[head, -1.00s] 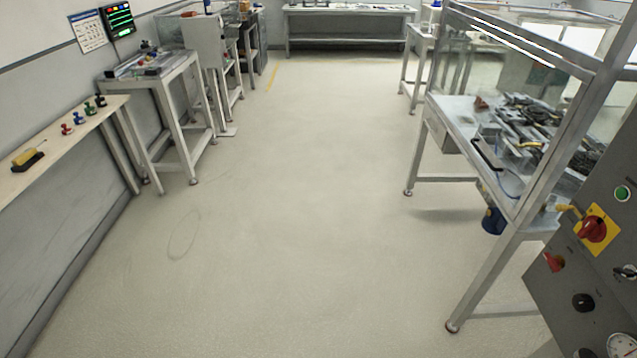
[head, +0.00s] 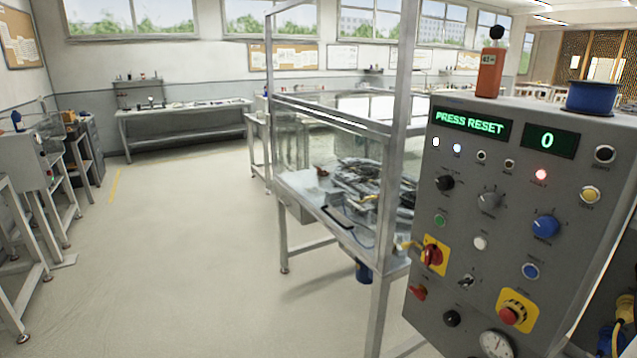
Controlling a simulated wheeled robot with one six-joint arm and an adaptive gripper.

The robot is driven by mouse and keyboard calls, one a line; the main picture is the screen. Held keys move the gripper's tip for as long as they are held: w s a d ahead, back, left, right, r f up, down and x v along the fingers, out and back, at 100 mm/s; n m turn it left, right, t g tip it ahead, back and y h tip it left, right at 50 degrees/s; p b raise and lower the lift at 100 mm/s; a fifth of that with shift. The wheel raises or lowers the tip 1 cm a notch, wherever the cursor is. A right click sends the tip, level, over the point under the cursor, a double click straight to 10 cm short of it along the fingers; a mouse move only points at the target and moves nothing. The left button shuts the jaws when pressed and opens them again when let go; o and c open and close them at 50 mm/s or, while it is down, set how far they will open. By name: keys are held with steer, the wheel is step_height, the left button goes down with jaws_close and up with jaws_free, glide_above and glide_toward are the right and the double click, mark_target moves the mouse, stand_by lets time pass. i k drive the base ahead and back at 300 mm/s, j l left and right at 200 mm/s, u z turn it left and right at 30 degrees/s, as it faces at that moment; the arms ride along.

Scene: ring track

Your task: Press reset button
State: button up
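A grey control panel (head: 484,225) stands at the right in the head view. Its green display (head: 471,123) reads "PRESS RESET", and a second display (head: 547,140) reads "0". A blue push button (head: 530,271) with a pale ring sits on the lower right part of the panel, with a small label above it that I cannot read for sure. A larger blue knob (head: 545,226) is above it. A small red lamp (head: 541,175) is lit under the second display. My gripper is not in view.
A red emergency-stop button (head: 513,313) on yellow and a red-yellow rotary switch (head: 433,256) are also on the panel. A metal-framed work cell (head: 340,213) stands left of it. Open floor (head: 190,250) lies to the left. A blue spool (head: 592,97) sits on the panel's top.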

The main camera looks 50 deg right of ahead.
mark_target(530, 272)
steer(key=j+z, duration=0.15)
steer(key=z, duration=0.85)
steer(key=l+z, duration=0.15)
steer(key=z, duration=0.55)
